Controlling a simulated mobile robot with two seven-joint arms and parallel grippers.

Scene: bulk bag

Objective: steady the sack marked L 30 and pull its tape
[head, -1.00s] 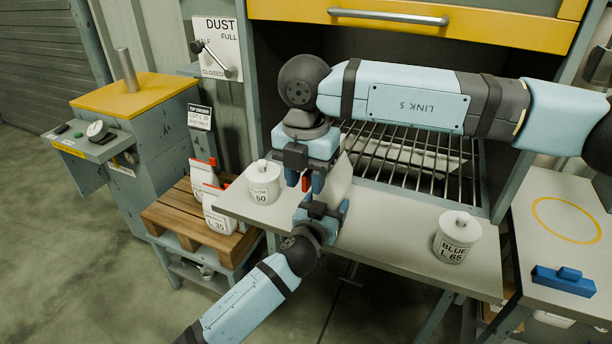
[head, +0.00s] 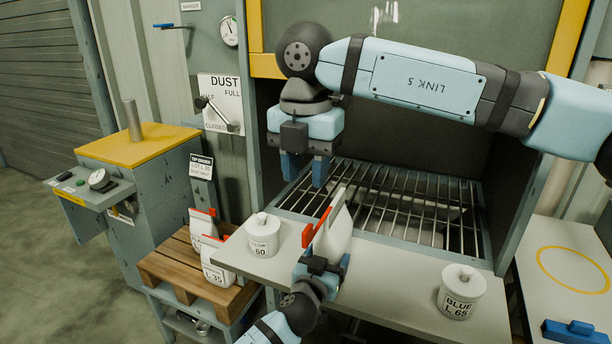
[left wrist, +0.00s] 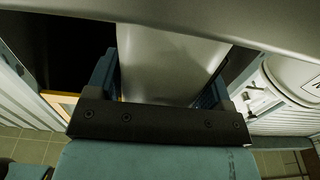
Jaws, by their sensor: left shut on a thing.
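A white sack (head: 338,232) with a red tape strip (head: 318,227) along its top stands at the front of the grey shelf, by the grate. Its label is not visible. My left gripper (head: 322,264) is shut on the sack low down, from the front. In the left wrist view the sack's pale surface (left wrist: 170,62) sits between the two blue fingers. My right gripper (head: 305,170) hangs above and left of the tape, fingers apart and nothing between them. It is clear of the sack.
A white canister marked 60 (head: 263,237) stands on the shelf (head: 400,290) left of the sack. A canister marked BLUE L 65 (head: 460,292) stands right. The metal grate (head: 400,205) lies behind. Sacks, one marked L 35 (head: 220,265), stand on a wooden pallet (head: 180,268) at left.

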